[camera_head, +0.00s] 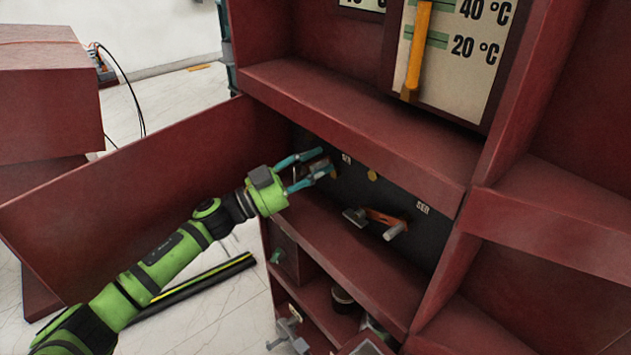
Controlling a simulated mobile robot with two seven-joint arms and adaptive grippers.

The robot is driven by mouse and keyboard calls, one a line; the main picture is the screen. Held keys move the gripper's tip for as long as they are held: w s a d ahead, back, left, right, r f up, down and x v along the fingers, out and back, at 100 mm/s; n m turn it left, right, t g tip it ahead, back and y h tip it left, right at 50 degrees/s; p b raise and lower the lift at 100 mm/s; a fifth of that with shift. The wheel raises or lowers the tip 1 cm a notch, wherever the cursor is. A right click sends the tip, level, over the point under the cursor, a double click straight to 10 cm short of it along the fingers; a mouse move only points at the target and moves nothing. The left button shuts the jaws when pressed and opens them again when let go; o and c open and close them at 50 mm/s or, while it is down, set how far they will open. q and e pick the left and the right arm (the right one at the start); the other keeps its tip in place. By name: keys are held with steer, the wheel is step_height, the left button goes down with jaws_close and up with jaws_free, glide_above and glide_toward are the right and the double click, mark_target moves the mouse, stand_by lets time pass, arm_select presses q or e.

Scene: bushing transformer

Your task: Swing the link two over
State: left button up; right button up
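My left gripper (324,162) has teal fingers and reaches into a middle bay of the dark red cabinet from the left. Its fingers are spread around a small brownish metal part (318,165) by the left label on a black panel (342,180). The fingers hide much of that part, and I cannot tell whether they press on it. To the right, an orange-brown link (383,217) with a grey handle at each end is mounted on the same panel, below a right label (422,208). A brass-coloured round piece (372,175) sits between them. My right gripper is not in view.
An open red door (110,205) stands behind my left arm. A shelf edge (350,128) overhangs the bay, and a ledge (345,250) lies below it. A temperature scale with a yellow pointer (419,45) is above. A dark cup-like item (343,298) is in the lower compartment.

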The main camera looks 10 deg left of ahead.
arm_select(q)
step_height(320, 180, up, 6)
steer(key=shift+f, duration=0.15)
